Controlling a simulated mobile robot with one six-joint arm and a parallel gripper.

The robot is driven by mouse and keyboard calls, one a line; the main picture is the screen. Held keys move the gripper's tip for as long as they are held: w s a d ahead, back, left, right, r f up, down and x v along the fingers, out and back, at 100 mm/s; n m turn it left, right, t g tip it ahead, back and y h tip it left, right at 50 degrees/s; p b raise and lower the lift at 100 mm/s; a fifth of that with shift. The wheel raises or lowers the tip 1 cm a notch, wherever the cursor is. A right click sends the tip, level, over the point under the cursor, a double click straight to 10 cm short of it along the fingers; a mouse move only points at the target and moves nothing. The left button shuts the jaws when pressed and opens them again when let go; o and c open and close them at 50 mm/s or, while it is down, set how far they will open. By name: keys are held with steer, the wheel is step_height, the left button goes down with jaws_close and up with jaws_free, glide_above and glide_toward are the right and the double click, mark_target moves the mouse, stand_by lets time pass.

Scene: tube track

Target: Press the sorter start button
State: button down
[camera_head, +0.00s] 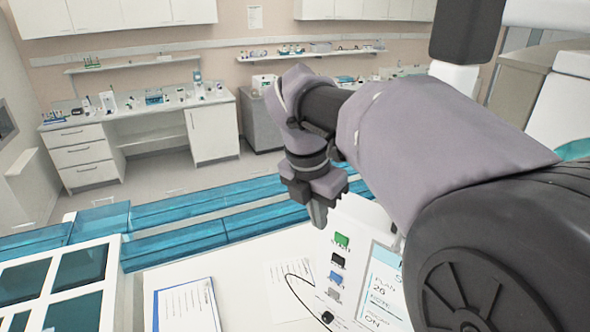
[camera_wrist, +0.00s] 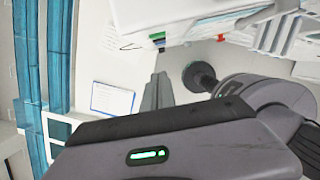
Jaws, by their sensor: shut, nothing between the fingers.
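A white control panel (camera_head: 365,225) stands at the lower right of the head view, with a column of coloured buttons. The green button (camera_head: 342,240) is at the top, with a small blurred label, probably the start button. Below it are a black button (camera_head: 338,260), a blue button (camera_head: 336,278) and a grey one (camera_head: 334,295). My gripper (camera_head: 318,217) is shut and empty, pointing down, just up and left of the green button, apart from it in the picture. In the wrist view, my gripper's fingers (camera_wrist: 157,92) are together; the green button (camera_wrist: 157,36) shows beyond them.
Blue translucent tracks (camera_head: 200,217) run behind the white worktop (camera_head: 240,290). A blue-edged sheet (camera_head: 186,305) and another paper (camera_head: 288,285) lie on it. A white frame with dark teal panes (camera_head: 60,285) is at the left. A black cable loops beside the panel.

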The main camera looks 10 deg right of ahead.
mark_target(336, 237)
steer(key=w+d+f, duration=0.1)
steer(key=f, duration=0.2)
steer(key=w+d+f, duration=0.1)
steer(key=d+f, duration=0.1)
steer(key=f, duration=0.1)
steer(key=w+d+f, duration=0.1)
steer(key=f, duration=0.2)
steer(key=shift+w+d+f, duration=0.15)
steer(key=shift+d+f, duration=0.15)
steer(key=shift+d, duration=0.05)
steer(key=shift+w+d, duration=0.15)
steer(key=shift+d, duration=0.1)
steer(key=shift+a, duration=0.1)
